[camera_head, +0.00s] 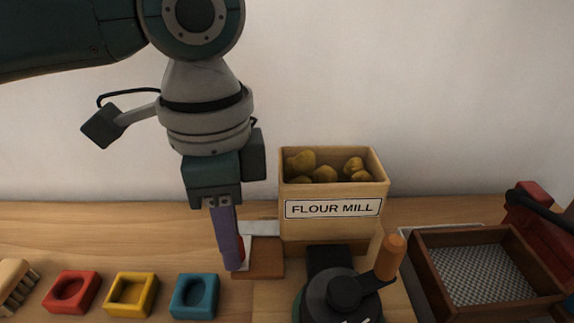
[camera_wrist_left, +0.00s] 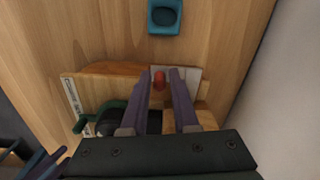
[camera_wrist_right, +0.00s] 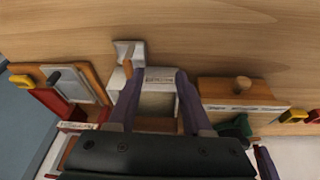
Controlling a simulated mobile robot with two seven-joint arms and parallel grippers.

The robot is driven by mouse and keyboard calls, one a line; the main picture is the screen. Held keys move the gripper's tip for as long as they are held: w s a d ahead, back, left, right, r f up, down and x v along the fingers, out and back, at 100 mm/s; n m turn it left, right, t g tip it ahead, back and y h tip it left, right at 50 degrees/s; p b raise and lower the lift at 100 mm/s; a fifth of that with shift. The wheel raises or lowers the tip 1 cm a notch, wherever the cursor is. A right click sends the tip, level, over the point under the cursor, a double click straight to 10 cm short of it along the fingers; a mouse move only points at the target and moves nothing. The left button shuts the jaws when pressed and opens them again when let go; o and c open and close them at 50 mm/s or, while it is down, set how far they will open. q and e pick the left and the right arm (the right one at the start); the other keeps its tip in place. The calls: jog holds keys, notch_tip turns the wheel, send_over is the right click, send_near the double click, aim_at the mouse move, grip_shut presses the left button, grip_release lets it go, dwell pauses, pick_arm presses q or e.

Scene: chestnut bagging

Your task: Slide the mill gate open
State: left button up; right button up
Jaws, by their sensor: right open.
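The flour mill (camera_head: 335,209) is a wooden box holding several chestnuts. Low on its left side is a pale gate plate (camera_head: 262,228) with a red knob, which also shows in the left wrist view (camera_wrist_left: 158,80). My left gripper (camera_head: 232,268) points down at the gate, and its fingers partly hide the knob in the head view. In the left wrist view its fingers (camera_wrist_left: 160,72) stand apart on either side of the knob, with small gaps visible. My right gripper (camera_wrist_right: 154,72) is open, over a pale, labelled object; it is not clearly seen in the head view.
A crank with an orange handle (camera_head: 389,257) stands in front of the mill. A mesh-bottomed wooden tray (camera_head: 413,246) is at the right.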

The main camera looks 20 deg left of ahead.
pick_arm(q)
jog(key=shift+o, duration=1.4)
notch_tip(320, 180, up, 10)
jog(key=shift+p, duration=0.4)
